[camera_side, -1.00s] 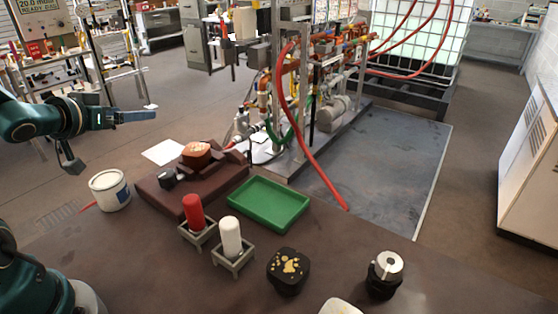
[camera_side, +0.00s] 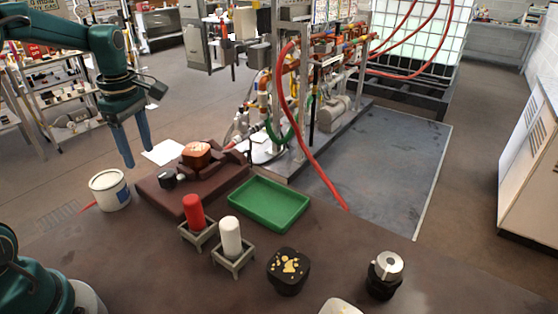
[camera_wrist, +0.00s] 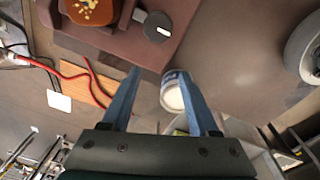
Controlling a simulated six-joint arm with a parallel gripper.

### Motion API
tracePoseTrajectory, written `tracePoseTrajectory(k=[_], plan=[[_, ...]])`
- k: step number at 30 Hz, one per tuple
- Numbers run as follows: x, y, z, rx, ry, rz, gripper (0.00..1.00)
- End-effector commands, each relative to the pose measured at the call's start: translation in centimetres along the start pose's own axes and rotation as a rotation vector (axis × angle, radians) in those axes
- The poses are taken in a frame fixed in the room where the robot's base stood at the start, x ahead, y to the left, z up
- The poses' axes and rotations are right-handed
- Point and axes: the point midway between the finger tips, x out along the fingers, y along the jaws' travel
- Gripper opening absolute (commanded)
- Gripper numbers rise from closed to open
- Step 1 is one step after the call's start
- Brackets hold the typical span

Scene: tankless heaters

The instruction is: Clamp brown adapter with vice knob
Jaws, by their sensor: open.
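The brown adapter (camera_side: 196,154) has an orange-brown top with pale specks and sits in the dark brown vice (camera_side: 160,194). In the wrist view the adapter (camera_wrist: 95,10) is cut off at the top edge. The black vice knob (camera_side: 168,180) with a white mark is at the vice's front left; it also shows in the wrist view (camera_wrist: 158,27), beyond my fingertips. My gripper (camera_side: 138,157) is open and empty, fingers pointing down, above and left of the vice. Its blue fingers also show in the wrist view (camera_wrist: 158,70). Whether the vice jaws touch the adapter is unclear.
A white can (camera_side: 110,190) stands left of the vice, below my gripper. A green tray (camera_side: 268,204), red bottle (camera_side: 193,212) and white bottle (camera_side: 231,238) in holders stand to the right. A black paw-print container (camera_side: 288,271) is in front. Red hoses hang behind.

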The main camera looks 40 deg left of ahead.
Motion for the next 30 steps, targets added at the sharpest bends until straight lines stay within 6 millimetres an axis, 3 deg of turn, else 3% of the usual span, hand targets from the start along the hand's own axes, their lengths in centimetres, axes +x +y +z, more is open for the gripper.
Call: tracePoseTrajectory(k=[1, 3, 6, 18, 29, 30], plan=[[0.0, 0.4, 2.0, 0.016, -0.043, -0.025, 0.61], [0.2, 1.1, 3.7, 0.047, -0.070, -0.030, 0.61], [0.8, 1.0, 4.6, 0.076, -0.071, -0.044, 0.61], [5.1, 0.8, 4.8, 0.080, -0.069, -0.045, 0.61], [5.8, 0.8, 4.8, 0.080, -0.068, -0.040, 0.61], [5.8, 0.8, 4.8, 0.081, -0.068, -0.040, 0.49]])
